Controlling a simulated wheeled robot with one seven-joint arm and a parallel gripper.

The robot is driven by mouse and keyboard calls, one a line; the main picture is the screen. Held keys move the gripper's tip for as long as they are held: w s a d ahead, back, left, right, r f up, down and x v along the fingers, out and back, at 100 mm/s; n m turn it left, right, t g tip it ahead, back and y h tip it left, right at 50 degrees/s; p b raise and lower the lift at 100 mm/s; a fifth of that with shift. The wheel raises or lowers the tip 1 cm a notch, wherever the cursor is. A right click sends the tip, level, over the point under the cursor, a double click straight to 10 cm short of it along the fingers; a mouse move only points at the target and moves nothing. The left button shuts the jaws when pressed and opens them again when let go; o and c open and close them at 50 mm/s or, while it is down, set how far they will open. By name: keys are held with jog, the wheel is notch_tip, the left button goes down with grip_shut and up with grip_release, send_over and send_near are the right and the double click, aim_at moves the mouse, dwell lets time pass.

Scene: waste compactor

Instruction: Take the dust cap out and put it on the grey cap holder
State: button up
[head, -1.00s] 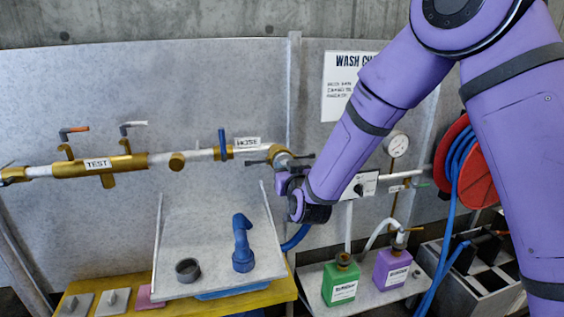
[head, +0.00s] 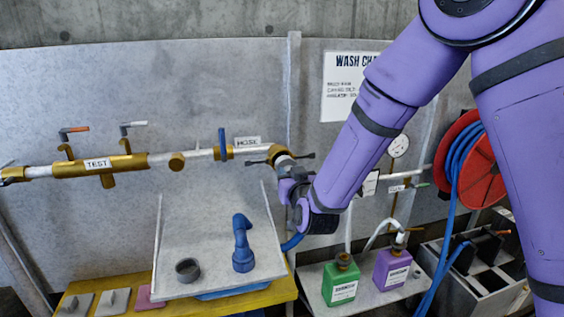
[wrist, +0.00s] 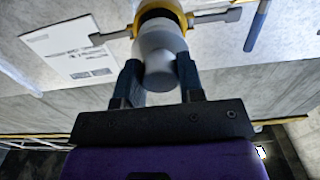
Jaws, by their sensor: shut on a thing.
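The dust cap (wrist: 160,55) is a pale grey, rounded piece in the wrist view, in line with the brass coupling (wrist: 160,12) at the end of the HOSE pipe. I cannot tell how deep it sits in the coupling. My gripper (wrist: 160,76) is shut on the cap, one dark finger on each side. In the head view my gripper (head: 292,184) is at the right end of the coupling (head: 281,158), and the cap is mostly hidden there. A dark grey ring (head: 187,270), likely the grey cap holder, stands empty on the pale tray (head: 205,287), left and below.
A blue elbow fitting (head: 242,245) stands on the tray, right of the ring. The coupling's lever arms stick out to both sides. Green (head: 341,281) and purple (head: 391,268) bottles stand below my arm. A red hose reel (head: 474,165) is at the right.

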jog(key=shift+v, duration=1.35)
dwell(0.9)
